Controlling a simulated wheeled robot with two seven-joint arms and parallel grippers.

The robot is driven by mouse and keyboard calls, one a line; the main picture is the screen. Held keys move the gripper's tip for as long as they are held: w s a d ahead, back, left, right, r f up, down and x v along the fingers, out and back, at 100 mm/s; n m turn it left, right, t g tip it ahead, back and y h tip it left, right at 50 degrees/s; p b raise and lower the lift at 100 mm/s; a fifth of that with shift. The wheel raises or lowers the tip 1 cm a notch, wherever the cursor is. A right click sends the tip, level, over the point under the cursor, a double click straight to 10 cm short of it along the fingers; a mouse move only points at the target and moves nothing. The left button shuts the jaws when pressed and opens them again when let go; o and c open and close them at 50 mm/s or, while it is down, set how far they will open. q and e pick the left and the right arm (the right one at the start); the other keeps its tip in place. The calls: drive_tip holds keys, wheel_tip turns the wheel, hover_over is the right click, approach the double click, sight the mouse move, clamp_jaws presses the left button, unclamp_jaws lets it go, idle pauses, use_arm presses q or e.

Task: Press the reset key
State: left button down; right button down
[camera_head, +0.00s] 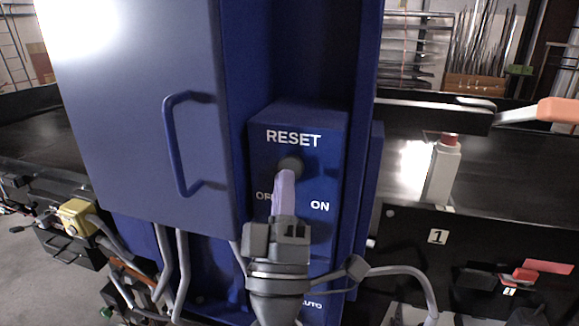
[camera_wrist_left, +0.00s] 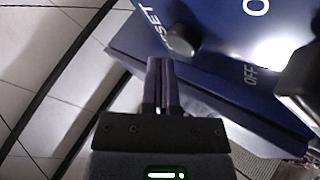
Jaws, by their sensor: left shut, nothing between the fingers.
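The blue control box (camera_head: 265,145) carries the white label RESET, and a dark round reset key (camera_head: 291,164) sits just below it. In the left wrist view the key (camera_wrist_left: 181,40) stands out from the blue panel beside the partly visible label. My left gripper (camera_head: 285,174) is shut and empty, its pale fingers pointing up at the key. The fingertips overlap the key's lower edge in the head view. In the wrist view the gripper (camera_wrist_left: 160,62) shows its tips close beside the key; I cannot tell whether they touch. My right gripper is not in view.
OFF and ON labels lie below the key, with the gripper covering the area between them. A large dark knob (camera_wrist_left: 302,82) is at the right in the wrist view. An open-standing blue door with a handle (camera_head: 172,145) is at left. A black conveyor (camera_head: 520,170) runs behind.

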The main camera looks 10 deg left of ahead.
use_arm(q)
drive_tip(key=shift+s, duration=0.1)
drive_tip(key=s+p, duration=0.1)
drive_tip(key=s, duration=0.4)
drive_tip(key=shift+w, duration=0.1)
idle(0.5)
